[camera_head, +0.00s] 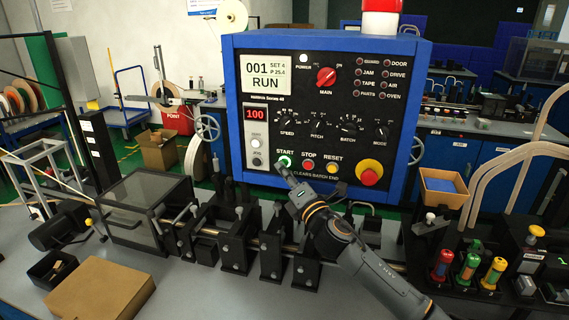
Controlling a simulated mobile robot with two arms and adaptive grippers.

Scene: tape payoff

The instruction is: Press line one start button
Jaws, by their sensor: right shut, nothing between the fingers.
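The blue control box (326,110) stands at the back of the bench with a black front panel. Its screen (267,75) reads "001", "SET 4" and "RUN". The green start button (285,161) sits at the lower left of the panel under the label "START". My right gripper (281,168) is shut and empty, with its tip at the lower edge of the start button. I cannot tell whether it touches the button. The red stop button (308,165) and the yellow reset button (332,168) are just to the right. My left gripper is not in view.
A red emergency knob (369,173) on a yellow ring is at the panel's lower right. Black clamps and a rod (235,240) run along the bench below the box. A dark clear-sided case (145,215) and a cardboard box (100,290) are left. Coloured bottles (468,268) stand right.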

